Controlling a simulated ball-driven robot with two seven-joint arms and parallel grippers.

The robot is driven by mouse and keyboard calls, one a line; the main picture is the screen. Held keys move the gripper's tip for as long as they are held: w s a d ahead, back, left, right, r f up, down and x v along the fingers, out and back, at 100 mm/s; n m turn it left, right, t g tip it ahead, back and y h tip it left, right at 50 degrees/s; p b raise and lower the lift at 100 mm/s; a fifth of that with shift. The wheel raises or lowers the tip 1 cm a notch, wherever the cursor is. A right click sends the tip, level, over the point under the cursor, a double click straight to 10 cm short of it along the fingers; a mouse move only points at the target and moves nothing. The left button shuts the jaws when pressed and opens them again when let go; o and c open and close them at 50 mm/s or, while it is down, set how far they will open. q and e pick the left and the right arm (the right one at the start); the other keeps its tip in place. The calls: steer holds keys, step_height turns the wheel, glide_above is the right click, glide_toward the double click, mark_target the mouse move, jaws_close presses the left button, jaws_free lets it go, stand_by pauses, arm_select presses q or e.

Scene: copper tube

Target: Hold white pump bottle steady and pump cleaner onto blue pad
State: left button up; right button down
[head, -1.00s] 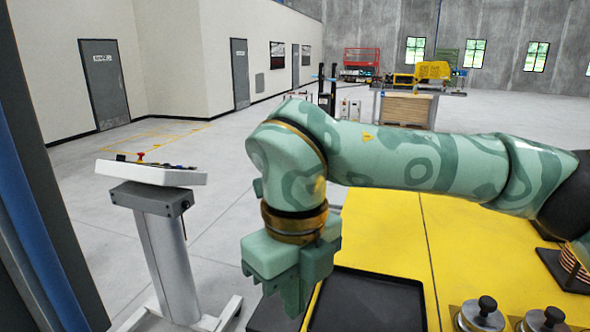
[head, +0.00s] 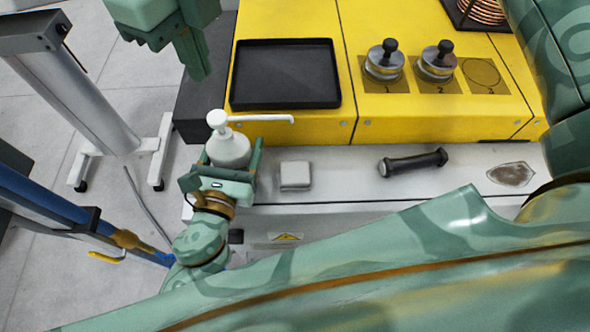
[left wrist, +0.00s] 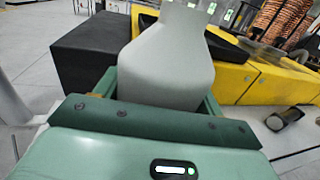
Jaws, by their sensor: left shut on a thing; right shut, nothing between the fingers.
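The white pump bottle (head: 229,149) stands upright near the left end of the pale grey front ledge, its long spout pointing right. My left gripper (head: 231,156) is shut on its body from the front, one finger at each side. In the left wrist view the bottle (left wrist: 165,62) fills the space between the fingers; its top is cut off. My right gripper (head: 202,76) is shut and empty, above and left of the bottle, apart from it.
A black tray (head: 285,103) lies on the yellow worktop (head: 347,60) behind the bottle. Two metal knobbed weights (head: 383,62) stand farther right. A black-handled tool (head: 413,162) lies on the ledge (head: 348,180), with a brownish patch (head: 511,173) right of it.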

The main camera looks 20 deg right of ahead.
arm_select(q)
steer(key=o, duration=1.7)
